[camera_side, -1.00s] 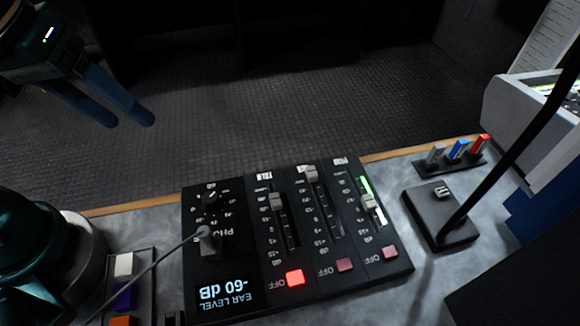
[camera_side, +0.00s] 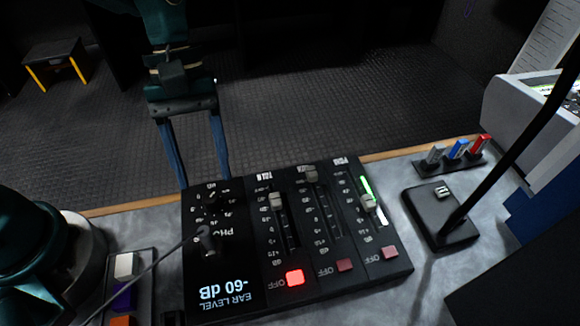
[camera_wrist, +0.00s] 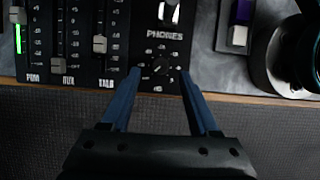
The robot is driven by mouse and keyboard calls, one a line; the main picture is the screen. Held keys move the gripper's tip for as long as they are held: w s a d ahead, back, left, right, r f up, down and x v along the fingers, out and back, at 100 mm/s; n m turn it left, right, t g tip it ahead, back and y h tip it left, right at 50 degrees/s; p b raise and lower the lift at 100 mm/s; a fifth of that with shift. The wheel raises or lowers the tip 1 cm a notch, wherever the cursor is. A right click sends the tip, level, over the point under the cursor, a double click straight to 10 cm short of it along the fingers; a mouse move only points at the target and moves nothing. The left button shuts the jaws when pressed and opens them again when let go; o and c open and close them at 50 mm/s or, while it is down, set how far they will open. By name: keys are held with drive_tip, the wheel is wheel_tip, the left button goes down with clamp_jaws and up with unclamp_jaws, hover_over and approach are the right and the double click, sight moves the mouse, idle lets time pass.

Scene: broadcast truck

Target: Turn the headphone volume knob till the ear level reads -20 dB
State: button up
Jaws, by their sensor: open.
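The mixer panel (camera_side: 330,262) lies on the desk, and its display (camera_side: 226,287) reads EAR LEVEL -60 dB, upside down in the side view. The small dark headphone knob (camera_side: 211,198) sits in a ring of marks; in the wrist view the knob (camera_wrist: 161,68) is beside the PHONES label. My gripper (camera_side: 204,187) is open and empty, its blue fingers pointing down by the panel's far edge. In the wrist view my gripper (camera_wrist: 160,71) has one fingertip on each side of the knob, with gaps. I cannot tell the fingertips' height above the panel.
A plug with a cable (camera_side: 207,238) stands in the panel close to the knob. Several fader caps are to its right, including one fader (camera_side: 278,201). A microphone base (camera_side: 440,215) and coloured sticks (camera_side: 458,149) stand further right. A button box (camera_side: 124,265) is at left.

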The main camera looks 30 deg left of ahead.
sight(210, 197)
drive_tip(key=shift+x, duration=1.95)
clamp_jaws()
drive_tip(key=shift+m, duration=0.3)
drive_tip(key=shift+w+d+m+g+y, duration=0.1)
drive_tip(key=shift+m+g+y, duration=0.3)
drive_tip(key=shift+m, duration=0.9)
drive_tip(key=shift+w+m+g+y, duration=0.1)
drive_tip(key=shift+m+y, duration=0.5)
drive_tip(key=shift+m, duration=0.7)
drive_tip(key=shift+r, duration=0.1)
unclamp_jaws()
drive_tip(key=shift+s, duration=0.1)
